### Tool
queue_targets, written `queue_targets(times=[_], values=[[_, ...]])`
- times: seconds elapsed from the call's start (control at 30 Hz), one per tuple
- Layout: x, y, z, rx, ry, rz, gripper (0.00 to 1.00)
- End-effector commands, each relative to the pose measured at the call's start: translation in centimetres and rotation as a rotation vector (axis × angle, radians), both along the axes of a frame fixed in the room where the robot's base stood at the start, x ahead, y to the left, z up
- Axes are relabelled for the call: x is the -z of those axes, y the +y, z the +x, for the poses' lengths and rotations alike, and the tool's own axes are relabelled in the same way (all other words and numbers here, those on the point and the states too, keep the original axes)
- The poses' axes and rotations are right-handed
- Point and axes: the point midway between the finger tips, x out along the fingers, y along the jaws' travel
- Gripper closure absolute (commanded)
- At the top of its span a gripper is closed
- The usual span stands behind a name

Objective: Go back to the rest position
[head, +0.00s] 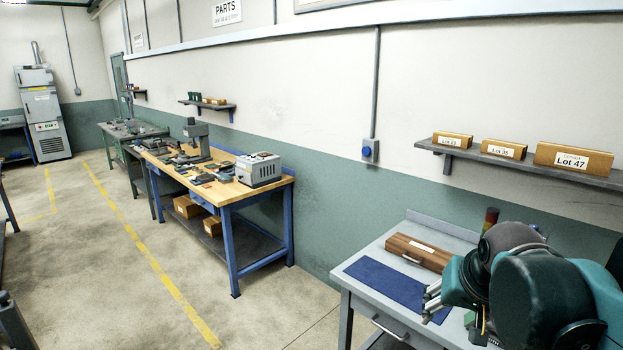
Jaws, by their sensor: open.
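My gripper (431,302) shows at the lower right in the head view. Its grey fingers point left, over or near the right end of a blue mat (398,288), and are apart with nothing seen between them. My teal and dark arm bulks large behind it and hides the right part of the grey workbench (345,282). I cannot tell the gripper's exact height above the bench.
A brown wooden box (418,253) with a label lies behind the mat. A dark red and green cylinder (490,218) stands near my arm. A shelf (520,167) with labelled boxes hangs above. A wooden-topped bench (215,188) with tools stands farther left. The floor between is clear.

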Motion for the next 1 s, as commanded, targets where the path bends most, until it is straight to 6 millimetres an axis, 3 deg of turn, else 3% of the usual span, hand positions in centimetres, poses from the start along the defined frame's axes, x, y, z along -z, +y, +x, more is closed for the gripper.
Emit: queue_targets(times=[0.5,0.7,1.0], values=[[5.9,6.3,-7.4,-0.234,-0.070,-0.078,0.52],[7.3,7.4,-8.9,-0.286,-0.087,-0.097,0.52],[7.6,7.7,-9.3,-0.300,-0.092,-0.103,0.52]])
